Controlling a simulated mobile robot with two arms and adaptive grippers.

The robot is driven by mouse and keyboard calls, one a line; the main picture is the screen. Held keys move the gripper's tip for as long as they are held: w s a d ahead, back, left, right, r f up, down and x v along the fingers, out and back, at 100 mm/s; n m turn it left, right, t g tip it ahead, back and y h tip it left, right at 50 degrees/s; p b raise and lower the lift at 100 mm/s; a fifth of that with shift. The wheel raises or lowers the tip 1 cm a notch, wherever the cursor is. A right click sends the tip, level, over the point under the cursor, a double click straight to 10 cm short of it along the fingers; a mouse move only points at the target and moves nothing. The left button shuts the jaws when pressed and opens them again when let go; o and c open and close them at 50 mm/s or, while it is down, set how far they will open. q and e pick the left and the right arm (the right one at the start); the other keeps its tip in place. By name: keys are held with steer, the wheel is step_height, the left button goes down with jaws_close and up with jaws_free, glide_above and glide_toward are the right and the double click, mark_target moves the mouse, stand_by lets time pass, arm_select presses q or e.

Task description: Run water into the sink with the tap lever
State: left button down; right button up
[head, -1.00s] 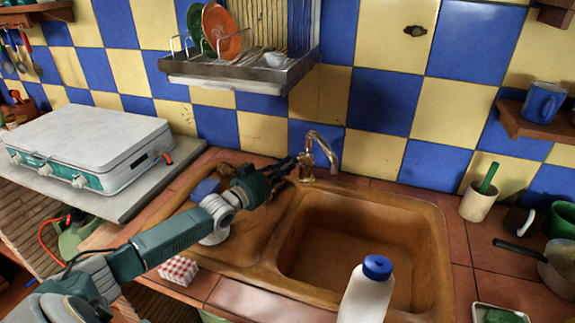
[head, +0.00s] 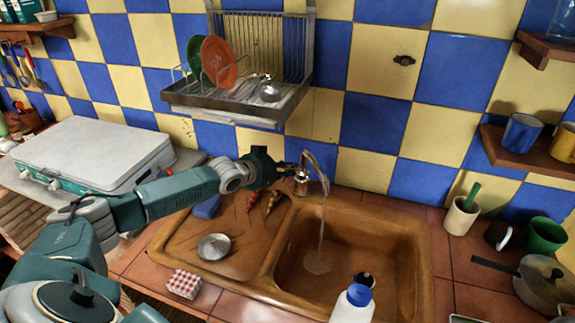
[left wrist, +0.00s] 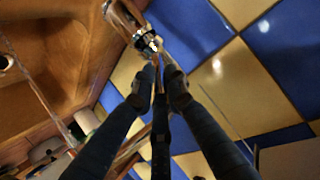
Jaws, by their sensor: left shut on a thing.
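The brass tap (head: 318,170) rises behind the sink (head: 418,250) and arches over its right basin. A thin stream of water (head: 322,228) falls from the spout and makes a pale patch on the basin floor. My left gripper (head: 293,168) is at the tap's left side, shut on its lever. In the left wrist view, the fingers (left wrist: 158,92) close around the thin lever, next to the shiny tap body (left wrist: 146,42). The lever is mostly hidden by the fingers. The stream also shows there (left wrist: 28,72). My right gripper is not in view.
A dish rack (head: 235,112) hangs above and left of the tap. A white bottle with a blue cap (head: 352,305) stands at the basin's front. A strainer (head: 214,246) and small items lie on the drainboard. A cup (head: 461,217) and pan (head: 540,284) stand right.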

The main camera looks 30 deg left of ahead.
arm_select(q)
steer(key=shift+w+r, duration=0.3)
steer(key=shift+r, duration=0.25)
steer(key=c, duration=1.9)
jaws_free()
steer(key=shift+o, duration=0.7)
steer(key=shift+f, duration=0.2)
steer(key=shift+s, duration=0.1)
steer(key=shift+s, duration=0.2)
steer(key=v, duration=1.1)
steer(key=shift+r+g, duration=0.3)
steer(key=shift+r, duration=0.15)
